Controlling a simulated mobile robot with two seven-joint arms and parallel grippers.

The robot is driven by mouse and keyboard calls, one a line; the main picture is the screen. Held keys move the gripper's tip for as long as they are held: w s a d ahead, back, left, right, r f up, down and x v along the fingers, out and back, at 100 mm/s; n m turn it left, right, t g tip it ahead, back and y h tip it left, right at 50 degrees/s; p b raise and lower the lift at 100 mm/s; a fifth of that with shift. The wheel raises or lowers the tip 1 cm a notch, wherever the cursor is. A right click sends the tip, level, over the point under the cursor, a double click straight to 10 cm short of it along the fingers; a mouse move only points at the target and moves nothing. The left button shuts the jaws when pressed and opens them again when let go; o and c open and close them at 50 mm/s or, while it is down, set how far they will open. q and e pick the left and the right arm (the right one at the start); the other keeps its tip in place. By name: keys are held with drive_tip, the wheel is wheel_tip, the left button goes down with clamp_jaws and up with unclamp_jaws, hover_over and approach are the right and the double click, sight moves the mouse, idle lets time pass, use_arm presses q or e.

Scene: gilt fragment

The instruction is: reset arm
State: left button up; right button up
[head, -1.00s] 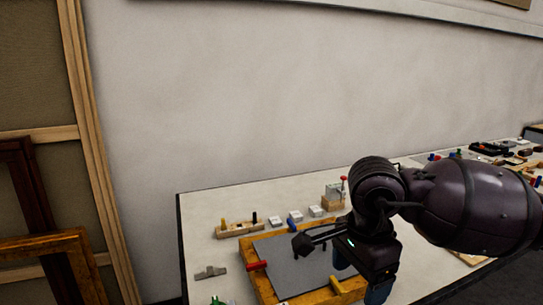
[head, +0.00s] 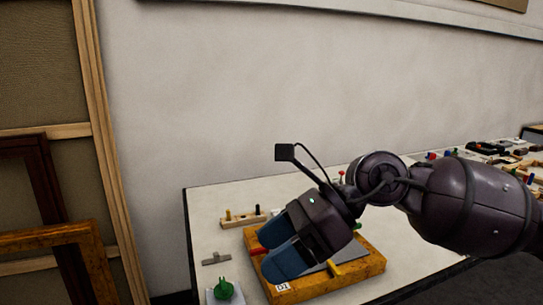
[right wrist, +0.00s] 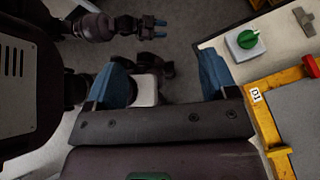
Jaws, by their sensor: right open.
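My right gripper (head: 274,246) hangs over the left part of a gilt frame (head: 352,274) on the table. Its blue fingers are apart with nothing between them. In the right wrist view my right gripper (right wrist: 165,78) shows spread fingers, with the floor and my own body beyond them, and the gilt frame (right wrist: 262,125) lies to its right.
The table (head: 207,205) also holds a green-knobbed device (head: 223,289), a metal piece (head: 216,258) and a wooden block with pegs (head: 245,217). Small parts lie at the far right. Picture frames (head: 50,240) lean at the left. A bare wall stands behind.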

wheel_tip(320, 180, up, 6)
drive_tip(key=w+a+m+y, duration=0.2)
drive_tip(key=a+m+y, duration=0.1)
drive_tip(key=m+y, duration=0.45)
drive_tip(key=w+d+f+m+t+y, duration=0.1)
drive_tip(key=w+d+m+t+y, duration=0.3)
drive_tip(key=m+t, duration=0.7)
drive_tip(key=w+d+f+m+t+h, duration=0.3)
drive_tip(key=d+f+m+t+h, duration=0.3)
drive_tip(key=f+m, duration=0.4)
drive_tip(key=w+d+f+m+t+h, duration=0.2)
drive_tip(key=d+f+m+t+h, duration=0.35)
drive_tip(key=m, duration=0.75)
drive_tip(key=s+d+f+m+g+h+p, duration=0.15)
drive_tip(key=s+d+f+m+h, duration=0.25)
drive_tip(key=f, duration=0.5)
drive_tip(key=s+d+f+m+g+h, duration=0.3)
drive_tip(key=s+d+f+h, duration=0.15)
drive_tip(key=f, duration=0.55)
drive_tip(key=s+d+f+m+g+h, duration=0.1)
drive_tip(key=s+d+f+m+g, duration=0.1)
drive_tip(key=s+f, duration=0.4)
drive_tip(key=s+d+f+m+g+h, duration=0.1)
drive_tip(key=s+f, duration=0.5)
drive_tip(key=s, duration=0.6)
drive_tip(key=d+m+g, duration=0.1)
drive_tip(key=d, duration=0.1)
drive_tip(key=shift+d, duration=0.35)
drive_tip(key=shift+s+h, duration=0.1)
drive_tip(key=shift+h, duration=0.15)
